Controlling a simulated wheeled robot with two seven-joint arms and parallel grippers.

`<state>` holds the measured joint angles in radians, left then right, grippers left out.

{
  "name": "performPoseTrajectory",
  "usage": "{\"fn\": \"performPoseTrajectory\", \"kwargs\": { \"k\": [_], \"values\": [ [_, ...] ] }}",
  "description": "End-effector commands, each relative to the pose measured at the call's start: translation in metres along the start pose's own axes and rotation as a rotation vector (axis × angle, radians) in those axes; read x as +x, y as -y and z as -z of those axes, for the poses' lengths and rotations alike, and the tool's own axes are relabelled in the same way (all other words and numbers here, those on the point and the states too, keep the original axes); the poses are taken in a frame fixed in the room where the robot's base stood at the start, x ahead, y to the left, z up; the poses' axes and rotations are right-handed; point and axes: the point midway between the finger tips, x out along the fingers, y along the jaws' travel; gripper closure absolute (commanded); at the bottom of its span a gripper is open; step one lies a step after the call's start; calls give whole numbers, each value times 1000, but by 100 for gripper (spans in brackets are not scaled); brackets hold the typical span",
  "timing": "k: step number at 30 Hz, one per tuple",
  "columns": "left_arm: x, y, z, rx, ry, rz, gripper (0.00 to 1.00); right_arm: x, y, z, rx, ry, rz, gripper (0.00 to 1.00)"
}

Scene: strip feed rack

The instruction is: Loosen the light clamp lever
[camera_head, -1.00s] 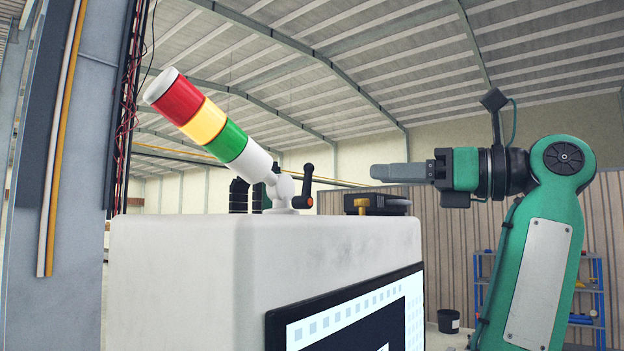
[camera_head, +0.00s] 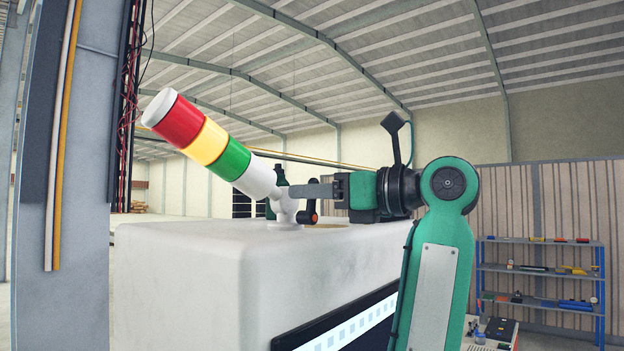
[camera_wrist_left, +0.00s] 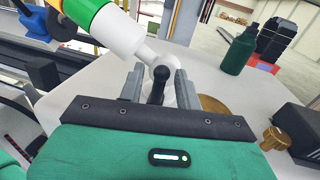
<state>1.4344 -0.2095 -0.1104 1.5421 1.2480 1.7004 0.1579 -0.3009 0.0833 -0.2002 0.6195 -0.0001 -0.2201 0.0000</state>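The signal light (camera_head: 200,142), with white, red, yellow and green bands, leans to the upper left from a white jointed foot (camera_head: 284,212) on the cabinet top. In the left wrist view the black lever (camera_wrist_left: 157,84) stands between the two grey fingers of my left gripper (camera_wrist_left: 158,80). Gaps show on both sides, so the gripper is open around it. My right gripper is not in view.
The white cabinet (camera_head: 180,265) carries the light and has a screen (camera_head: 350,325) on its front. In the wrist view a dark green bottle (camera_wrist_left: 240,50), a brass knob (camera_wrist_left: 274,138) and a black block (camera_wrist_left: 305,130) are to the right. A grey column (camera_head: 65,200) stands left.

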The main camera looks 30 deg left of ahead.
Motion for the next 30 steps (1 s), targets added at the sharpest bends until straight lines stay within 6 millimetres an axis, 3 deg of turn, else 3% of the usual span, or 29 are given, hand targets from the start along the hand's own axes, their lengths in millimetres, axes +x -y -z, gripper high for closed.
{"fn": "performPoseTrajectory", "kwargs": {
  "k": [11, 16, 30],
  "values": [
    [5, 0, 0, 0, 0, 0, 68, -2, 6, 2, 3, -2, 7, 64],
    [5, 0, 0, 0, 0, 0, 100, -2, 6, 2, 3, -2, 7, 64],
    [5, -4, 2, -82, -17, 1, 100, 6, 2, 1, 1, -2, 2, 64]
  ]
}}
